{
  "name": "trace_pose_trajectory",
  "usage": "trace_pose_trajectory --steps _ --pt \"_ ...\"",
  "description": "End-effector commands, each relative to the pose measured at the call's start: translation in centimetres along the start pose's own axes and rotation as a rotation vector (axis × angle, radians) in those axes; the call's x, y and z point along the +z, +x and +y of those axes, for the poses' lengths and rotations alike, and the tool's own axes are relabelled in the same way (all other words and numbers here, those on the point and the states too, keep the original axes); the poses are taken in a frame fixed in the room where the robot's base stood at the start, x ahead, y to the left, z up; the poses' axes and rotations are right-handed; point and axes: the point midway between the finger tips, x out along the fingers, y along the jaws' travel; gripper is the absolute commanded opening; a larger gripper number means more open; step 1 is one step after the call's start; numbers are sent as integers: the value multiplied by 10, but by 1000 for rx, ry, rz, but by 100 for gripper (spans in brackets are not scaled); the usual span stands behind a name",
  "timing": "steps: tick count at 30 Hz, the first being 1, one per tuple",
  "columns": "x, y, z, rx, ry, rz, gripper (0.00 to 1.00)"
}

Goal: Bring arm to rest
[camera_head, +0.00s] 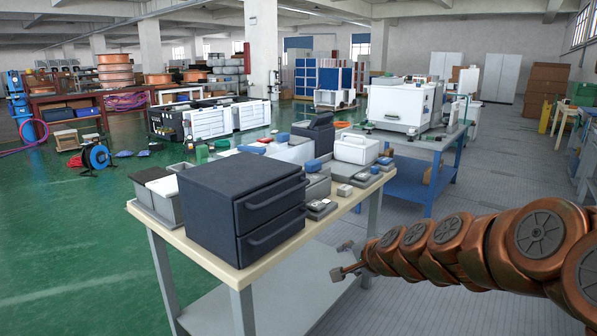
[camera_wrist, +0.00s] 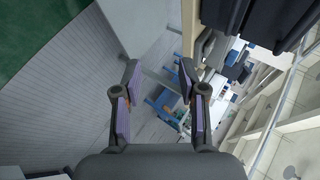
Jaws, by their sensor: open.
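My arm, with copper-coloured links, reaches in from the right edge of the head view. My gripper (camera_head: 346,260) is at its left end, beside the right side of the near workbench (camera_head: 262,262) and appearing lower than its top. In the wrist view my gripper (camera_wrist: 159,75) has its two purple-padded fingers spread apart, with nothing between them. The wrist view is tilted: part of the workbench and the dark drawer unit show at its top right.
A dark drawer unit (camera_head: 235,205) with two handles stands on the workbench's near end. Grey boxes and small parts lie behind it. A blue-legged table (camera_head: 403,190) with a white machine (camera_head: 400,105) stands beyond. The grey floor (camera_head: 480,195) right of the tables is open.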

Motion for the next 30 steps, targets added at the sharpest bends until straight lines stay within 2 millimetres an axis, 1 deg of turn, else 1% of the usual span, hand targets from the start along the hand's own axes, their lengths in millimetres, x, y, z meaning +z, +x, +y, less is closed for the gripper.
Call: trace_pose_trajectory --steps 1,2,3,4,7,8,9,11,12,14,15,17,18,21,22,24,27,30 --pt "18 -27 -13 25 -77 -48 41" --pt "29 -38 -13 44 -123 -77 41" --pt "44 -53 -11 75 -186 -119 41" --pt "55 -65 -8 98 -230 -150 41" --pt "85 -106 5 183 -376 -246 41" --pt "93 -119 10 211 -417 -274 41" --pt "101 -137 17 248 -471 -308 41" --pt "112 -165 30 308 -546 -361 41" --pt "119 -184 40 353 -592 -398 41" --pt "126 -215 55 420 -657 -449 41" --pt "130 -235 65 465 -696 -483 41" --pt "133 -266 80 535 -749 -530 41" --pt "135 -287 89 581 -777 -564 41" --pt "137 -334 112 687 -828 -635 41" --pt "138 -346 117 712 -837 -654 41" --pt "138 -368 129 765 -852 -690 41" --pt "138 -390 139 813 -862 -725 41" --pt "138 -398 144 832 -867 -738 41"
